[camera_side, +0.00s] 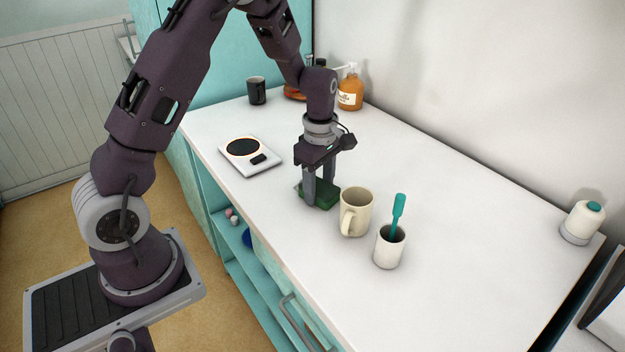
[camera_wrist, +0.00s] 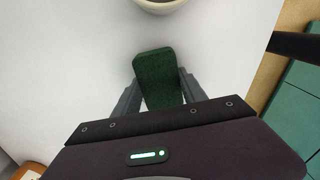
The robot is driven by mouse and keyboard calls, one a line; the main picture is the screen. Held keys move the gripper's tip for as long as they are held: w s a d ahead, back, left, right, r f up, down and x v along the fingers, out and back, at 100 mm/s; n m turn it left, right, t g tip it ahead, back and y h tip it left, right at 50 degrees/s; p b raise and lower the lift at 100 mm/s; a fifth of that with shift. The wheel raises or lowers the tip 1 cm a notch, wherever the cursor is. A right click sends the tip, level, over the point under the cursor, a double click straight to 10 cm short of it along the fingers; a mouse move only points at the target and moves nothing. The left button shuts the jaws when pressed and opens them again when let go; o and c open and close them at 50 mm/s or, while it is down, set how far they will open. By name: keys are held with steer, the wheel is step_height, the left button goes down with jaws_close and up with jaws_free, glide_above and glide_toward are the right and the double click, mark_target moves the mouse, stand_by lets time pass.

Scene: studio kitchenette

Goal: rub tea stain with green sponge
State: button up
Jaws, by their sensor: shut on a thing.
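The green sponge (camera_side: 327,196) is at the worktop surface, between the fingers of my gripper (camera_side: 320,194). In the wrist view the sponge (camera_wrist: 158,78) sticks out ahead of the fingers, and my gripper (camera_wrist: 156,100) is shut on its sides. The fingers point down at the white worktop (camera_side: 440,180). I cannot tell whether the sponge touches the top or hangs just above it. No tea stain shows in either view; it may be hidden under the sponge or behind the mug.
A cream mug (camera_side: 356,212) stands close beside the sponge; its rim shows in the wrist view (camera_wrist: 160,6). A white cup (camera_side: 389,248) holds a teal-handled utensil (camera_side: 398,212). A kitchen scale (camera_side: 249,156), dark cup (camera_side: 257,90) and orange bottle (camera_side: 350,94) stand further back.

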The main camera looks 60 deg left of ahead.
mark_target(330, 195)
steer(key=d, duration=0.2)
steer(key=shift+d, duration=0.3)
steer(key=shift+d+r, duration=0.1)
steer(key=shift+d, duration=0.45)
steer(key=shift+r, duration=3.9)
steer(key=shift+r, duration=0.1)
